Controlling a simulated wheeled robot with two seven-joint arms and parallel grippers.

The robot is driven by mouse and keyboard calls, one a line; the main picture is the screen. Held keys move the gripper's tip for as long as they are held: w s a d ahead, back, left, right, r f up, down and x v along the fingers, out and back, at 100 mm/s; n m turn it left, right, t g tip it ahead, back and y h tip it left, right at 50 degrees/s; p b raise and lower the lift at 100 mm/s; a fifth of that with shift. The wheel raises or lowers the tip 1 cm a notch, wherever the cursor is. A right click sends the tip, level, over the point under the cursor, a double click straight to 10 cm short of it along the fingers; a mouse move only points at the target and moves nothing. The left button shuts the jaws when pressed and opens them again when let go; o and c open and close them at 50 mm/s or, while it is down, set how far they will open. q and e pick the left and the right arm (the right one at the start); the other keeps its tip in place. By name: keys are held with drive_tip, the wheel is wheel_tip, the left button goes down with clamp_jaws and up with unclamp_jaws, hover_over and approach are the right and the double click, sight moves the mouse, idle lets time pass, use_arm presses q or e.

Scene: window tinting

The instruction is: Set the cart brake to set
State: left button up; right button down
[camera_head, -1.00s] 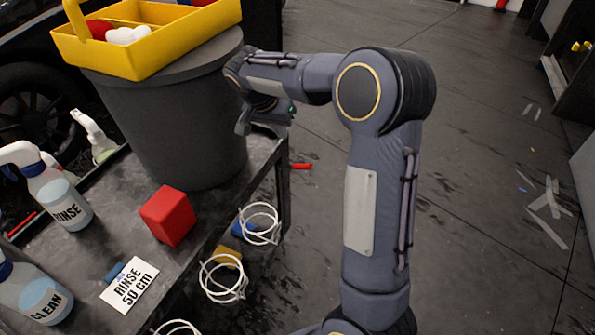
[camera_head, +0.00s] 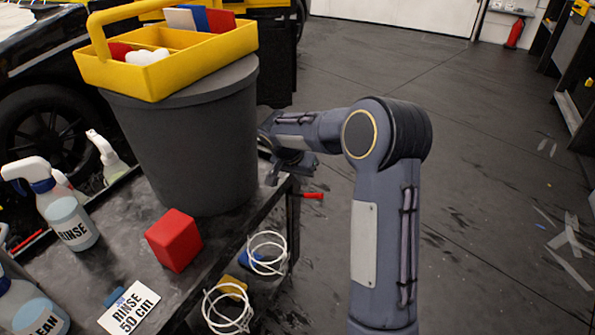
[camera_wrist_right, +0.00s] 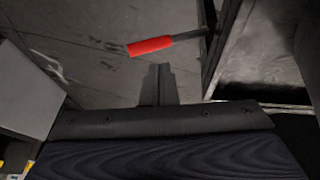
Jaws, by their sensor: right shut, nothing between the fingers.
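The cart brake shows as a red-handled lever (camera_head: 313,196) sticking out to the right from the cart's far right side. It also shows in the right wrist view as a red grip (camera_wrist_right: 152,46) on a dark rod that runs to the cart frame (camera_wrist_right: 234,40). My right gripper (camera_head: 277,178) is by the cart's far right corner, partly hidden behind the table edge and its own arm. In the wrist view its fingers (camera_wrist_right: 159,70) are together and empty, just below the red grip, with a gap between. My left gripper is not in view.
The cart top (camera_head: 110,262) holds a dark bucket (camera_head: 195,150) with a yellow caddy (camera_head: 190,75), a red block (camera_head: 174,240), spray bottles (camera_head: 68,215) and a rinse card (camera_head: 130,308). Coiled white cables (camera_head: 267,252) hang at its side. The floor to the right is mostly clear.

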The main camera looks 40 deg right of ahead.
sight(306, 196)
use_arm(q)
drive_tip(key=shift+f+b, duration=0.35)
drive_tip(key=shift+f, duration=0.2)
use_arm(e)
drive_tip(key=shift+s+d+f, duration=0.2)
drive_tip(key=shift+d+f, duration=0.05)
drive_tip(key=shift+f, duration=0.3)
drive_tip(key=shift+s+d+f, duration=0.15)
drive_tip(key=shift+d+f, duration=0.05)
drive_tip(key=shift+f, duration=0.4)
drive_tip(key=shift+s+d+f, duration=0.2)
drive_tip(key=shift+d+f, duration=0.05)
drive_tip(key=shift+f, duration=0.3)
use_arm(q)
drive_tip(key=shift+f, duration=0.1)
